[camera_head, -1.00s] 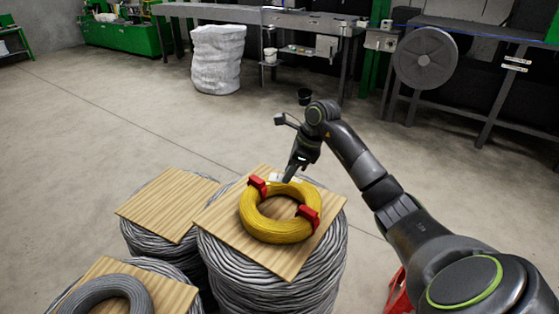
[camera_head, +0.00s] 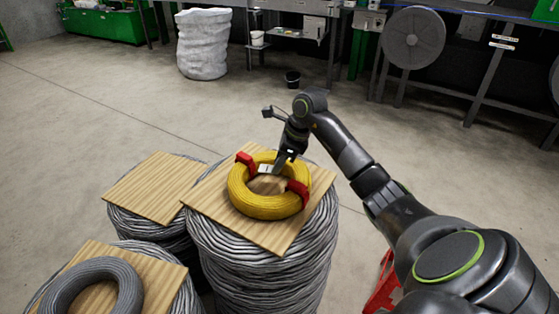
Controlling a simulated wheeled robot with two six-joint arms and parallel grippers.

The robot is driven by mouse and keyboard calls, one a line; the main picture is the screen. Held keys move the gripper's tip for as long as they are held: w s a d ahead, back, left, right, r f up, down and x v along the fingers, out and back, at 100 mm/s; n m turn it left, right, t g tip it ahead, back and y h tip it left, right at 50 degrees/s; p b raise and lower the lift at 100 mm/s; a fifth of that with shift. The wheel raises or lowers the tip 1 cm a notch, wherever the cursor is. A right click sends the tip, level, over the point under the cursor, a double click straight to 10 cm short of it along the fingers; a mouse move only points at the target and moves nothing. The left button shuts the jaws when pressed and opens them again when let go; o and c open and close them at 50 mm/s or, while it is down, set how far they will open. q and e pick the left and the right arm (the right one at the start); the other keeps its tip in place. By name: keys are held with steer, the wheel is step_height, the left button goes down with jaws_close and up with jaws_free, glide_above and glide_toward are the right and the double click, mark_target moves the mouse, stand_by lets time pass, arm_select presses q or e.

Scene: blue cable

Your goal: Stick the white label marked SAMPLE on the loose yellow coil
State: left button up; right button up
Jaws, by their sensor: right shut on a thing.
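The loose yellow coil (camera_head: 268,208) lies flat on a square wooden board (camera_head: 212,208) on top of a wire stack. Two red clips sit on the coil, one at its far left (camera_head: 246,163) and one at its right (camera_head: 298,194). My right gripper (camera_head: 276,167) points down over the coil's far part, near its central hole. It is shut on the small white label (camera_head: 264,169), which shows at the fingertips. I cannot read its print or tell whether it touches the coil. My left gripper is not in view.
A grey coil (camera_head: 92,292) on a board (camera_head: 158,275) stands at the front left. Another board (camera_head: 155,188) on a wire stack is empty. A white sack (camera_head: 202,45), a dark bucket (camera_head: 292,79) and workbenches stand behind. The floor between is open.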

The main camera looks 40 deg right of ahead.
steer(key=shift+f, duration=0.1)
stand_by(0.3)
steer(key=shift+f+b, duration=0.15)
steer(key=shift+b, duration=0.35)
steer(key=shift+f, duration=0.15)
steer(key=shift+f+b, duration=0.2)
steer(key=shift+b, duration=0.3)
steer(key=shift+f+b, duration=0.4)
steer(key=shift+b, duration=0.15)
stand_by(1.1)
steer(key=shift+f+b, duration=0.15)
steer(key=shift+b, duration=0.85)
stand_by(3.7)
